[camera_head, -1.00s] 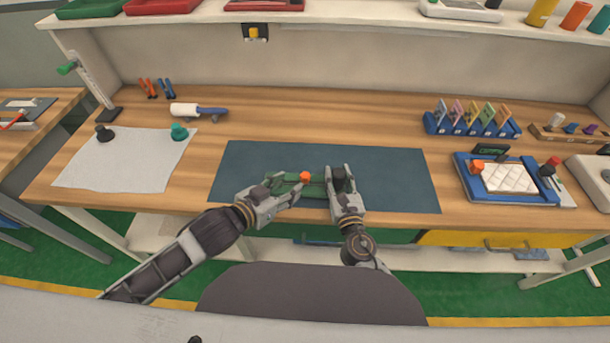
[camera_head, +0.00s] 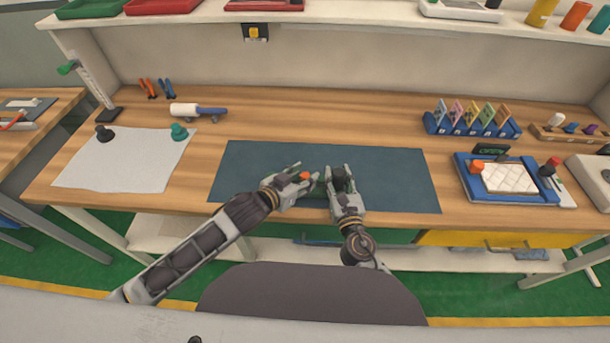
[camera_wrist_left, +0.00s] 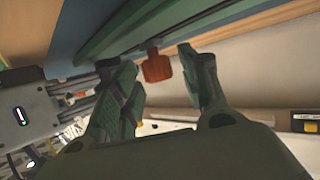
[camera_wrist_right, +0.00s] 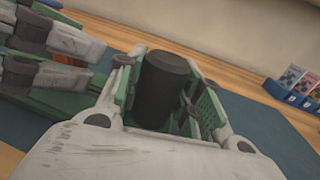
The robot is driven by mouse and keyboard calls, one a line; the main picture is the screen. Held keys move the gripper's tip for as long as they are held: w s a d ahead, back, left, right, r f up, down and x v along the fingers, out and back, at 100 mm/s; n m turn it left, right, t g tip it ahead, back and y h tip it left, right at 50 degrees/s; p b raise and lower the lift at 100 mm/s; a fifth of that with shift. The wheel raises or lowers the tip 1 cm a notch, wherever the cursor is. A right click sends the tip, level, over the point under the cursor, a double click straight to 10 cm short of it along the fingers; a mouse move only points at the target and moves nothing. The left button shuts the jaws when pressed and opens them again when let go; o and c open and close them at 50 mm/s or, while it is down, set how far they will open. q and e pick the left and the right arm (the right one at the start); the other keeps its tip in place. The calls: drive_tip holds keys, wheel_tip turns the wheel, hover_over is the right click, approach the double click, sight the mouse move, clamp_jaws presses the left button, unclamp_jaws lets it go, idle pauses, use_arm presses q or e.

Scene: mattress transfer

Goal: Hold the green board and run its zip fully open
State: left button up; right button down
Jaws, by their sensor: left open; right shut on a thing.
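The green board (camera_head: 318,188) lies on the dark blue mat near the bench's front edge, mostly covered by my grippers. Its orange zip pull (camera_head: 304,176) stands up on it; in the left wrist view the pull (camera_wrist_left: 157,66) hangs from the green edge, between the finger tips. My left gripper (camera_head: 301,181) is open around the pull, with a gap visible on either side. My right gripper (camera_head: 341,178) is shut on a black cylindrical grip (camera_wrist_right: 162,88) at the board's right end.
The blue mat (camera_head: 400,185) is clear to both sides. A white cloth (camera_head: 120,160) with black and teal knobs lies left. A blue tray (camera_head: 510,195) with a white quilted pad is at right. A blue card rack (camera_head: 470,128) and white roller (camera_head: 185,110) stand behind.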

use_arm(q)
drive_tip(key=shift+w+d+f, duration=0.2)
drive_tip(key=shift+w+d, duration=0.15)
drive_tip(key=shift+w, duration=0.15)
clamp_jaws()
